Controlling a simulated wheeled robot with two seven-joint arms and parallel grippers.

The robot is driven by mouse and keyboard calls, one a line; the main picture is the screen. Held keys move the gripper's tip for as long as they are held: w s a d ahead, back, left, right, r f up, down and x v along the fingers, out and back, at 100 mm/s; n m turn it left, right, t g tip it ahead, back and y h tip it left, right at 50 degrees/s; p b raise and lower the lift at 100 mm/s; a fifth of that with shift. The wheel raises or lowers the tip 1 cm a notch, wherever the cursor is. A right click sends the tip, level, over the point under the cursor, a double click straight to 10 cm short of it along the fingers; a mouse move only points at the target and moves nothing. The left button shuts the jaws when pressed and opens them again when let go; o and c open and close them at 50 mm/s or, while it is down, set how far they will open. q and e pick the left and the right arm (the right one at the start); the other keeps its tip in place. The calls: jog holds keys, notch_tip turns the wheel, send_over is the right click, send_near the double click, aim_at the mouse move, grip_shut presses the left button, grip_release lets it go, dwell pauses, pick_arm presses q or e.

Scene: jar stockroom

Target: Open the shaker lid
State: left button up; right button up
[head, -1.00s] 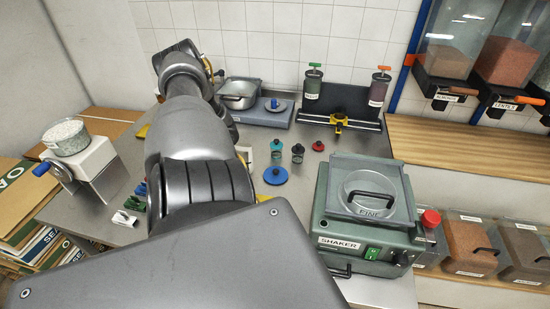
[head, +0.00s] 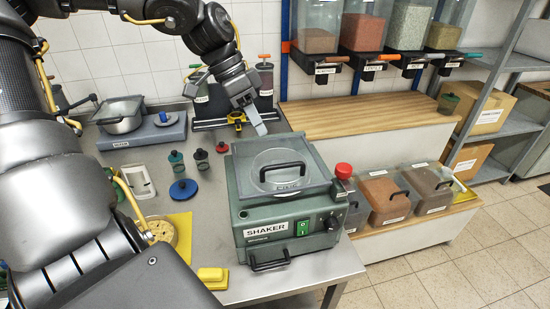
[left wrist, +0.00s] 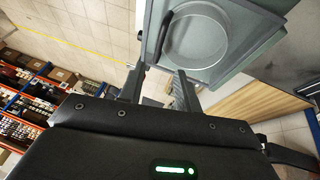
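The green-grey shaker (head: 290,215) stands at the front right of the steel table. Its flat lid (head: 318,183) lies down on top, with a see-through round part and a black bar handle (head: 283,170). The lid and its handle also show at the top of the left wrist view (left wrist: 222,60). My left gripper (head: 258,124) is above and behind the shaker's back left corner, apart from the lid. In the left wrist view its two fingers (left wrist: 160,88) are spread with nothing between them. My right gripper is out of view.
A red knob (head: 343,171) sits at the shaker's right. Small bottles (head: 202,160) and a blue disc (head: 183,189) lie left of it. A yellow block (head: 212,277) is at the table's front. Labelled bins (head: 386,200) stand to the right.

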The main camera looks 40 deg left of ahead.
pick_arm(q)
jog(key=p+x, duration=0.1)
jog(key=x, duration=0.9)
jog(key=shift+f, duration=0.15)
grip_shut()
